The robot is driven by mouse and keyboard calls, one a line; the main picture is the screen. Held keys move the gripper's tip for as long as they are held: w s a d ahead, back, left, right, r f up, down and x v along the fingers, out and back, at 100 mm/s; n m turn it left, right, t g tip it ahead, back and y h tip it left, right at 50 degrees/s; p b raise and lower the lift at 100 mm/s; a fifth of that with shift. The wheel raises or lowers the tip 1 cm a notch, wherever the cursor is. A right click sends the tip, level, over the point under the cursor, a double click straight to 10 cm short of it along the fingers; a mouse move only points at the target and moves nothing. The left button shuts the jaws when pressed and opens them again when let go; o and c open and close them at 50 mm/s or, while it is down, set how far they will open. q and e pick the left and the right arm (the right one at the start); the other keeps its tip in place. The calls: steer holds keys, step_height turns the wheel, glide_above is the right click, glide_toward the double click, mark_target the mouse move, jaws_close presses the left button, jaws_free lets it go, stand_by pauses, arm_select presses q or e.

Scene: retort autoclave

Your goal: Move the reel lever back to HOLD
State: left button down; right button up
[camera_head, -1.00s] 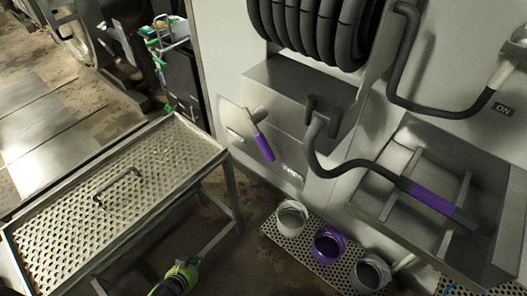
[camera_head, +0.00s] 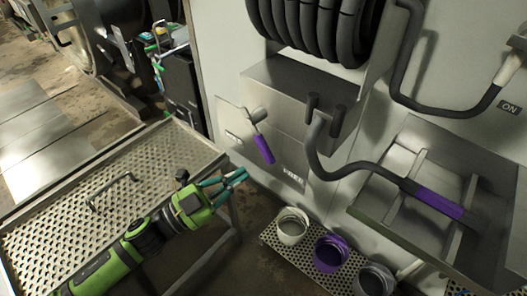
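The reel lever (camera_head: 263,149) has a purple grip and hangs from a grey pivot on the panel under the hose reel. It points down and slightly right, its grip between a small plate on the left (camera_head: 233,137), whose text is too small to read, and the FREE label (camera_head: 293,175) at lower right. My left gripper (camera_head: 241,176) is over the right edge of the perforated table, below and left of the lever, apart from it. Its teal fingers point right; their gap is not clear. Nothing shows in them. My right gripper is not in view.
The perforated table (camera_head: 60,215) with a handle is at left. A hose reel (camera_head: 310,30) hangs above the lever. A hose with a purple sleeve (camera_head: 438,202) rests over an open steel sink (camera_head: 400,150). White, purple and grey pots stand on a perforated shelf below.

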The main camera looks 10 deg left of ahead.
mark_target(264, 152)
arm_select(q)
steer(key=w+d+p, duration=0.1)
steer(key=w, duration=0.1)
steer(key=w+d+p, duration=0.1)
steer(key=w+d, duration=0.1)
steer(key=w, duration=0.1)
steer(key=w+d+p, duration=0.2)
steer(key=w, duration=0.1)
steer(key=shift+w, duration=0.1)
steer(key=shift+w+a+f, duration=0.15)
steer(key=shift+a+f, duration=0.1)
steer(key=shift+a, duration=0.1)
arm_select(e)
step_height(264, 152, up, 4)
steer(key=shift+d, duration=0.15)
arm_select(q)
steer(key=shift+d, duration=0.1)
